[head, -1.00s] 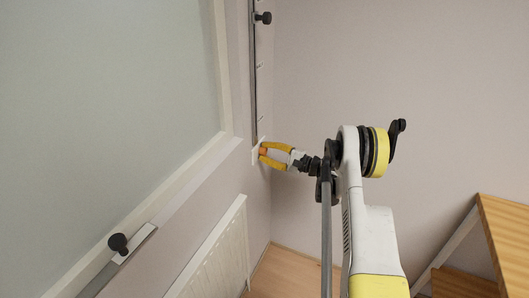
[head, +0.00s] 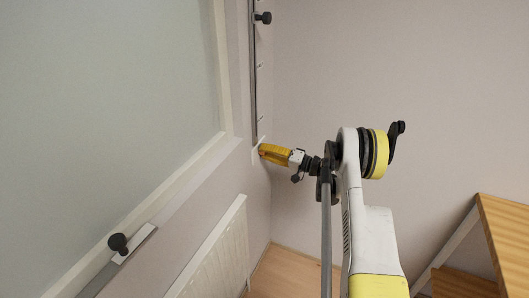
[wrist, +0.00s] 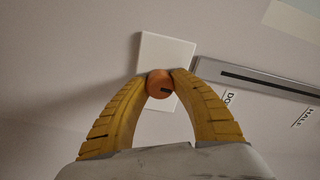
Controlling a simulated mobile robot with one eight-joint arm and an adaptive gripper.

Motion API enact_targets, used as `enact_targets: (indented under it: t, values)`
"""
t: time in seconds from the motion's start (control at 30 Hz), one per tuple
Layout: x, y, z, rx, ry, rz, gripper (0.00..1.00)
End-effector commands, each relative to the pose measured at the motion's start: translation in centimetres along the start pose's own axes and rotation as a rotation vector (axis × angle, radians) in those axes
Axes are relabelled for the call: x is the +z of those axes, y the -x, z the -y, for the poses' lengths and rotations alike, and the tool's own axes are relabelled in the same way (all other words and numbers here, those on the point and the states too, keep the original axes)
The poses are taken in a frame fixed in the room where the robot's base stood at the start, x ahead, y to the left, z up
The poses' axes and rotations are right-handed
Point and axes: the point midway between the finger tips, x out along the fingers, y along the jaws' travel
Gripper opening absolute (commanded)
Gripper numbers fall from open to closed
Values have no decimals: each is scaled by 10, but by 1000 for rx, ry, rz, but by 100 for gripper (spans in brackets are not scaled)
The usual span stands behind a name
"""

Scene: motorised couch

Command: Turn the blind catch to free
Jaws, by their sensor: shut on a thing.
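The blind catch is an orange round knob (wrist: 160,84) with a dark mark on its face, mounted on a white square plate (wrist: 164,50) on the wall. In the wrist view my gripper (wrist: 160,80) has its two yellow fingers closed on either side of the knob. In the head view my gripper (head: 263,151) is at the wall, just below the lower end of the vertical rail, and its fingers hide the knob there. The knob's setting marks cannot be read.
A grey slotted rail (wrist: 260,80) with wall labels, one reading "HALF", runs beside the plate. A black knob (head: 263,18) sits high on it. Another black knob (head: 118,243) is on a rail under the window (head: 110,100). A radiator (head: 215,255) stands below; wooden steps (head: 505,225) are right.

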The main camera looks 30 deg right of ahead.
Motion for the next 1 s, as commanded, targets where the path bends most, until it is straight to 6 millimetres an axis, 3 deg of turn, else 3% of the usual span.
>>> enact_targets:
  t: [0.7, 0.73, 0.77, 1.0]
  values:
    - [0, 0, 0, 0, 78, 3, 0]
    - [0, 0, 0, 0, 78, 3, 31]
    - [0, 0, 0, 0, 77, 3, 40]
    - [0, 0, 0, -1, 77, 2, 41]
